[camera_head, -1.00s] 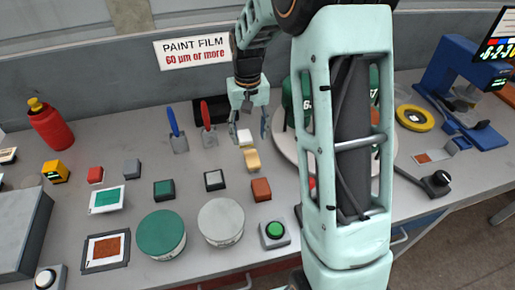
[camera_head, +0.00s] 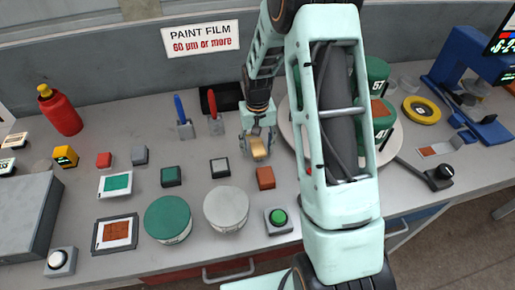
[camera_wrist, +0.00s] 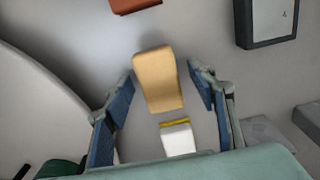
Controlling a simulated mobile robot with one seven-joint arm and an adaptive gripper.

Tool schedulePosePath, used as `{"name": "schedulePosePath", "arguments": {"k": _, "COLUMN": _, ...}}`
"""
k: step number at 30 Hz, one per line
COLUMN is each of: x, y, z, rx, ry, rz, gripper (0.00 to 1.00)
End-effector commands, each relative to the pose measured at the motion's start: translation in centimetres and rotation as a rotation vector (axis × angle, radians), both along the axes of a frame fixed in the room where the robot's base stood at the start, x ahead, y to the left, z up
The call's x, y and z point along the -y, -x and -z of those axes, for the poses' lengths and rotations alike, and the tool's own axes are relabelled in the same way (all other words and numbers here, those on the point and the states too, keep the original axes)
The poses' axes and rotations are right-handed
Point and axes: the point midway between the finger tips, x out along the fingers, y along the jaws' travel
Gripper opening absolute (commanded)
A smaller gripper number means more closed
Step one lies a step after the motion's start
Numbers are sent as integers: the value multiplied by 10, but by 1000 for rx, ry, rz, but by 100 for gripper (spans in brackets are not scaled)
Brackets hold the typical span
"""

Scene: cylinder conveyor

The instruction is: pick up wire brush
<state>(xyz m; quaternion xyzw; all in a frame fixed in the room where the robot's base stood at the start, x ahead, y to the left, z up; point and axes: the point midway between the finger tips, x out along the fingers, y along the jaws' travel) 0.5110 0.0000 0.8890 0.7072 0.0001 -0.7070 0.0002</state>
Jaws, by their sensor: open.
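A tan, rounded block (camera_wrist: 158,80), which looks like the wire brush, lies on the grey table; it also shows in the head view (camera_head: 259,153). A white piece with a yellow strip (camera_wrist: 178,138) is close below it in the wrist view; I cannot tell whether the two are joined. My gripper (camera_head: 257,146) is open and low over the tan block. In the wrist view its two fingers stand left and right of the block, with gaps on both sides. The gripper hides the white piece in the head view.
A red-brown block (camera_head: 265,178) and a dark-framed white block (camera_head: 220,167) lie nearby. Blue-handled (camera_head: 182,118) and red-handled (camera_head: 214,113) tools stand left of the gripper. A round white platform (camera_head: 397,146) with green cylinders (camera_head: 384,118) is at the right.

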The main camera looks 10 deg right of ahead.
Motion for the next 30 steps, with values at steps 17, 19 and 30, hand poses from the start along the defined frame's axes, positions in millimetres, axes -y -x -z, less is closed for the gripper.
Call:
{"name": "schedulePosePath", "arguments": {"k": 17, "x": 0, "y": 0, "z": 0, "rx": 0, "ry": 0, "rz": 0, "gripper": 9}}
{"name": "schedulePosePath", "arguments": {"k": 19, "x": 0, "y": 0, "z": 0, "rx": 0, "ry": 0, "rz": 0, "gripper": 5}}
{"name": "schedulePosePath", "arguments": {"k": 30, "x": 0, "y": -1, "z": -8, "rx": 2, "ry": 0, "rz": 0, "gripper": 5}}
